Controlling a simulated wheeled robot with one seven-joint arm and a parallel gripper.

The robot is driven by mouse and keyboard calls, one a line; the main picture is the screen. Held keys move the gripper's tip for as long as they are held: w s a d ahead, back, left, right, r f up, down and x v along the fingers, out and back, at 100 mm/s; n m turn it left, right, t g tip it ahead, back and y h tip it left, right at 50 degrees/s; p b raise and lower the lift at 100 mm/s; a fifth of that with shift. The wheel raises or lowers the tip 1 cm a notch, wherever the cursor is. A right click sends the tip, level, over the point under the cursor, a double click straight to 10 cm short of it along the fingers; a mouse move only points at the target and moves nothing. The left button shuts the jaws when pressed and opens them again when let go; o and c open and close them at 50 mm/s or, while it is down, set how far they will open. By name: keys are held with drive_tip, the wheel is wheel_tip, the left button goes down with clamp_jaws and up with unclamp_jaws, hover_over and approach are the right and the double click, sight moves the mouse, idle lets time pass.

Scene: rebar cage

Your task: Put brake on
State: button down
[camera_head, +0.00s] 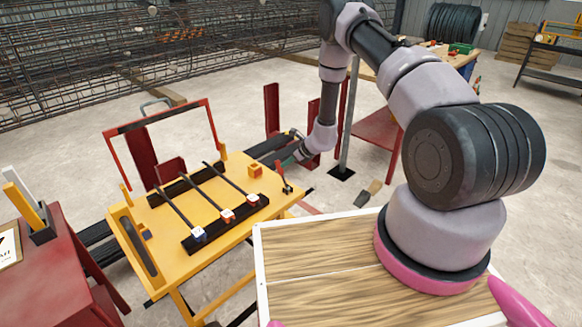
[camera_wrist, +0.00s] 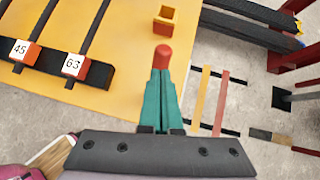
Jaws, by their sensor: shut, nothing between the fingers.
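A small lever with a red knob (camera_head: 280,168) stands at the right edge of the yellow table (camera_head: 185,255); it looks like the brake. Its red knob (camera_wrist: 162,55) shows right at the tips of my teal fingers in the wrist view, and the rest of the lever is hidden there. My gripper (camera_head: 291,160) is shut and empty, its fingers pressed together, beside the lever at the table's right edge. It also shows in the wrist view (camera_wrist: 160,75). I cannot tell whether the fingertips touch the knob.
Several dark rods with numbered blocks (camera_wrist: 74,66) lie across the table. A small orange-yellow box (camera_head: 255,171) sits near the lever. A red frame (camera_head: 110,145) rises behind the table. A wooden-topped surface (camera_head: 310,280) is in front. Concrete floor lies open to the right.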

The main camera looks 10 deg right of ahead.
drive_tip(key=shift+w+a, duration=0.4)
drive_tip(key=shift+w, duration=0.1)
drive_tip(key=shift+w+a+r, duration=0.1)
